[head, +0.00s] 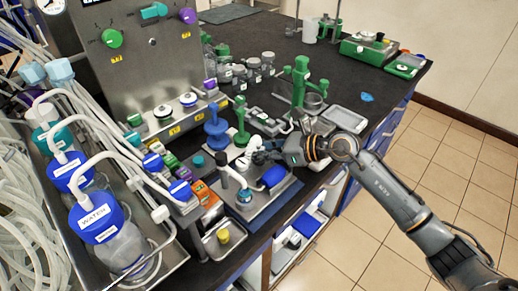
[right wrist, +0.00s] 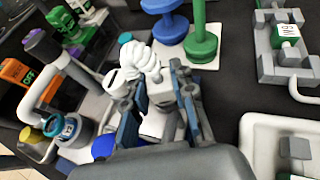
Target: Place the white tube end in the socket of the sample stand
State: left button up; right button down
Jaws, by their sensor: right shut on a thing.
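My right gripper (head: 272,156) reaches in from the right, low over the near part of the bench. In the right wrist view its blue-padded fingers (right wrist: 150,80) are shut on a white piece (right wrist: 160,92), which I take to be the white tube end. A coiled white tube (right wrist: 136,58) lies just beyond the fingers; it also shows in the head view (head: 249,152). A white round part with a dark opening (right wrist: 115,78) is beside the left finger; I cannot tell whether it is the sample stand's socket. The fingers hide part of the held piece. My left gripper is out of view.
A blue post (head: 216,130) and a green post (head: 241,125) stand close behind the gripper. A teal-capped vessel (head: 244,196) stands on a blue-edged tray in front. A grey tray (head: 345,119) lies to the right. Labelled bottles (head: 100,222) and tubes crowd the left.

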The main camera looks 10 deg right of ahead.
jog(key=shift+f, duration=0.2)
jog(key=c, duration=1.1)
grip_release()
jog(key=shift+r, duration=0.1)
jog(key=shift+r, duration=0.1)
jog(key=b+v, duration=0.2)
jog(key=v, duration=1)
